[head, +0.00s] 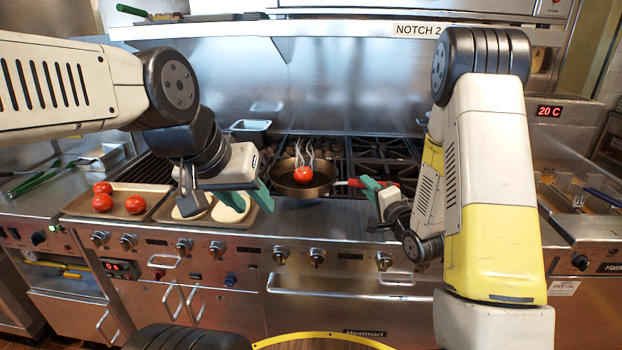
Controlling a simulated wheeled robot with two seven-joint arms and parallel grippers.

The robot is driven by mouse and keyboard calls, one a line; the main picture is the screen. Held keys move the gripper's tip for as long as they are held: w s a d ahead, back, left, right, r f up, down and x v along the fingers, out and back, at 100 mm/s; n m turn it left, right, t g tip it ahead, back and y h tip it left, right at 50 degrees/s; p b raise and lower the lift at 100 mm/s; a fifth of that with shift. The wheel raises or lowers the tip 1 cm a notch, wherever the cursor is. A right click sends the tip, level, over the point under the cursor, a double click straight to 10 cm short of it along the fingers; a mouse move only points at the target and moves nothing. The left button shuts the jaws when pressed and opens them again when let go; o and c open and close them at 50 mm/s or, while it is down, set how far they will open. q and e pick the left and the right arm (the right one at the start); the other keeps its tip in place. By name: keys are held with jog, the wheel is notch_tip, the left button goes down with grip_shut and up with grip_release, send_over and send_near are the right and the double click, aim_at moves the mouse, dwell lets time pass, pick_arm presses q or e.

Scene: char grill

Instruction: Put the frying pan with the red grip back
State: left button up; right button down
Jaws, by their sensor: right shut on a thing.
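The frying pan (287,185) sits over the stove's front burner area with a red tomato (303,175) in it. Pale wisps like steam rise above the tomato. The pan's red grip (351,182) points right. My right gripper (366,185), with green fingers, is shut on this grip, and its fingers hide the grip's end. I cannot tell if the pan touches the grate.
A tray (150,187) with several tomatoes stands at left, beside the tray (172,217) with pale bun halves. Black burner grates (385,150) lie behind and right of the pan. A small metal container (250,127) stands at the back. A shelf (350,28) runs above.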

jog(key=shift+s+a+r+n+y, duration=0.15)
jog(key=shift+a+n+y, duration=0.1)
jog(key=shift+a+y, duration=0.2)
jog(key=shift+s+a+r+n+y, duration=0.15)
jog(key=shift+a+n+y, duration=0.1)
jog(key=shift+a+y, duration=0.15)
jog(key=w+d+f, duration=0.1)
jog(key=w+f, duration=0.1)
jog(key=w, duration=0.5)
jog(key=w+d+f, duration=0.1)
jog(key=w+f, duration=0.2)
jog(key=w, duration=0.5)
jog(key=shift+w+d, duration=0.15)
jog(key=shift+d, duration=0.2)
jog(key=c, duration=1.2)
grip_release()
jog(key=shift+f+g, duration=0.25)
jog(key=shift+g, duration=0.05)
jog(key=shift+c, duration=0.2)
